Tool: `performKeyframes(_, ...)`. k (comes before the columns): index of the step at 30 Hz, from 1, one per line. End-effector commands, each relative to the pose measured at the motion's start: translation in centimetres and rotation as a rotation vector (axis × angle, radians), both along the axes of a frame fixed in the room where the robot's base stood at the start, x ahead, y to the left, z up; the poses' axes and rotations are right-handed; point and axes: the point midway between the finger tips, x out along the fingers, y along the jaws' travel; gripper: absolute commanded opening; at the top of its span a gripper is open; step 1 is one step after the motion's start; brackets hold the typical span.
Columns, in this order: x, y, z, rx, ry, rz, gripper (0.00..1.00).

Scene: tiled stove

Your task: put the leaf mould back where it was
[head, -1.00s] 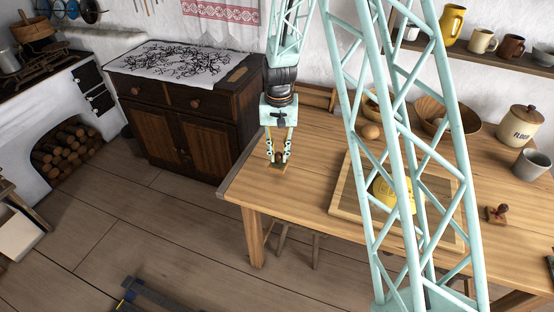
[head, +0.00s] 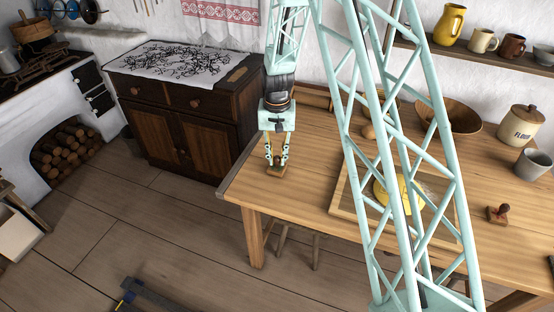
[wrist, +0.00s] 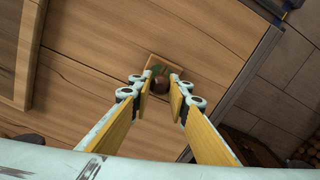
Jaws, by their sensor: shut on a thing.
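The leaf mould (head: 277,171) is a small square wooden block with a brown knob. It is at the left end of the wooden table (head: 318,146) in the head view. My gripper (head: 276,162) points down and is shut on its knob. In the wrist view the mould (wrist: 158,66) shows between the fingertips of my gripper (wrist: 161,84), with green on its block. The block is at or just above the table top; I cannot tell whether it touches.
A second stamp with a reddish knob (head: 498,213) stands at the table's right. A framed board (head: 342,205) with yellow dough (head: 384,192) lies mid-table, partly behind my lattice structure. A flour jar (head: 520,125), grey cup (head: 532,164) and wooden bowl (head: 462,113) stand behind.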

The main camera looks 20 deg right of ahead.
Motion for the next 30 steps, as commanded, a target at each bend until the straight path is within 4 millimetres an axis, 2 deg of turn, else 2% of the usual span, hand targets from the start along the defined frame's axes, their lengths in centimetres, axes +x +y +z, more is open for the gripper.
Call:
performKeyframes(16, 0.02, 0.0, -0.64, 0.0, -0.001, 0.0, 0.08)
performKeyframes(17, 0.02, 0.0, -0.62, 0.0, -0.001, 0.0, 0.18)
performKeyframes(21, 0.03, 0.0, -0.58, 0.0, -0.001, 0.0, 0.3)
performKeyframes(30, 0.03, 0.0, -0.55, 0.0, -0.001, 0.0, 0.3)
